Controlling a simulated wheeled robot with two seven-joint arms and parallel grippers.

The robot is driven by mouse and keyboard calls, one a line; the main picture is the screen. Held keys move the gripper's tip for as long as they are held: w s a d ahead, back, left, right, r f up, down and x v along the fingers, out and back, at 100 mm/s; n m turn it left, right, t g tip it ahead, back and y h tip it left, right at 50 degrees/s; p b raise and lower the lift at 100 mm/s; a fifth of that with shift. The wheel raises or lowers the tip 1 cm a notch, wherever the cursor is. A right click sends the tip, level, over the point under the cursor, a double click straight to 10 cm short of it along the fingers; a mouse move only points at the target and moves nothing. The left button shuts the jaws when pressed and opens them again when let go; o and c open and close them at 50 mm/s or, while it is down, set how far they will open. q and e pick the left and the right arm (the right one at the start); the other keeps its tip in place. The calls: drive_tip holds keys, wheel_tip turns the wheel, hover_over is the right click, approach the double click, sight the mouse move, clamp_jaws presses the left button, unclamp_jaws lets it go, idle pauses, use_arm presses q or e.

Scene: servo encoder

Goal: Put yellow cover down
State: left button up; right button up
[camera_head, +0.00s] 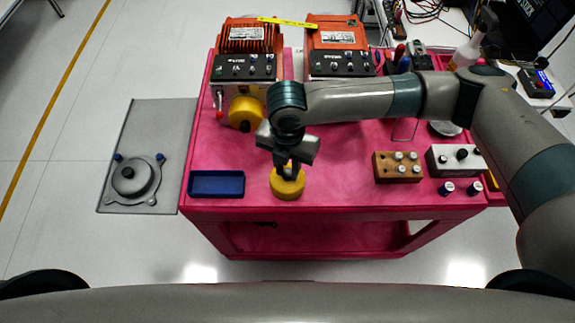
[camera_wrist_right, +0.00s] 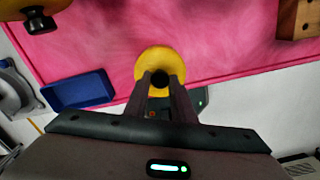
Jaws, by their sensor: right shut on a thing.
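The yellow cover (camera_head: 288,186) is a round yellow disc at the front edge of the pink cart top, right of the blue tray. My right gripper (camera_head: 288,172) is above it, pointing down, shut on its dark central knob. In the right wrist view the yellow cover (camera_wrist_right: 159,66) sits between the fingertips of the gripper (camera_wrist_right: 160,80). I cannot tell whether its underside touches the cart top. A second yellow round part (camera_head: 246,113) with a black knob is on the left orange servo unit. My left gripper is not in view.
The blue tray (camera_head: 217,184) lies at the cart's front left. A wooden block with knobs (camera_head: 398,167) and a white block (camera_head: 455,160) stand on the right. Orange servo units (camera_head: 338,45) stand at the back. A grey plate (camera_head: 160,120) with a round fixture is left of the cart.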

sight(288, 172)
drive_tip(key=o, duration=1)
drive_tip(key=shift+f, duration=0.1)
drive_tip(key=shift+r, duration=0.2)
drive_tip(key=shift+r+b, duration=1.55)
drive_tip(key=shift+r, duration=4.4)
